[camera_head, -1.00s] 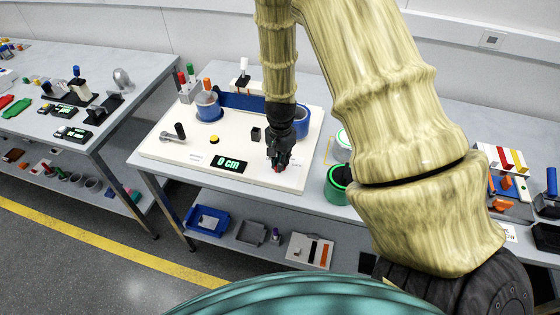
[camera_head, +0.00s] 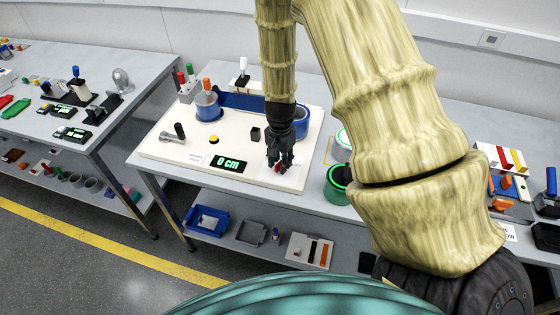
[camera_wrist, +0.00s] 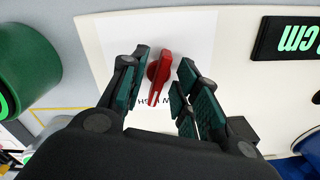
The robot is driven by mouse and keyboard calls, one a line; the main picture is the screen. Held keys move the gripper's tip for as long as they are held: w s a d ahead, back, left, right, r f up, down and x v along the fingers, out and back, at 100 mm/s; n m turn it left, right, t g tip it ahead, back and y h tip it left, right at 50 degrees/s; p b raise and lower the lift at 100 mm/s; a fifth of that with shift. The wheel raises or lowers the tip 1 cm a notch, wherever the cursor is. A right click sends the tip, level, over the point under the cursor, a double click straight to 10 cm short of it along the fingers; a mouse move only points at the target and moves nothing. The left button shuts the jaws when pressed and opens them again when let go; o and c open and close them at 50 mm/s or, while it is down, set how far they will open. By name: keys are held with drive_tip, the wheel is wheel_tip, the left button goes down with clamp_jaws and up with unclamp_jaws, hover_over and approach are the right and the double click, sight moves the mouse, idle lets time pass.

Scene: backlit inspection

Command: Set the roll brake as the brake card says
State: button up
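A red knob (camera_wrist: 158,72) with a white pointer line sits on a white label plate (camera_wrist: 190,30). In the wrist view its pointer end aims down, toward partly hidden black lettering of which "H" and "M" show. My gripper (camera_wrist: 160,66) is open, with its green-padded fingers on either side of the knob and gaps between. In the head view my gripper (camera_head: 279,162) points down over the right part of the white board (camera_head: 235,178), mostly covering the knob. A small white card (camera_head: 197,158) lies left of the display; its print is too small to read.
A display (camera_head: 230,165) reads "0 cm". A blue roll (camera_head: 207,106) stands at the board's back left, another blue ring (camera_head: 302,122) behind my gripper. A green cylinder (camera_head: 336,190) stands close on the right, also in the wrist view (camera_wrist: 25,65).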

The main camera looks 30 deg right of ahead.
sight(280, 162)
wheel_tip(280, 162, up, 12)
idle(0.6)
drive_tip(key=shift+f, duration=0.1)
idle(0.4)
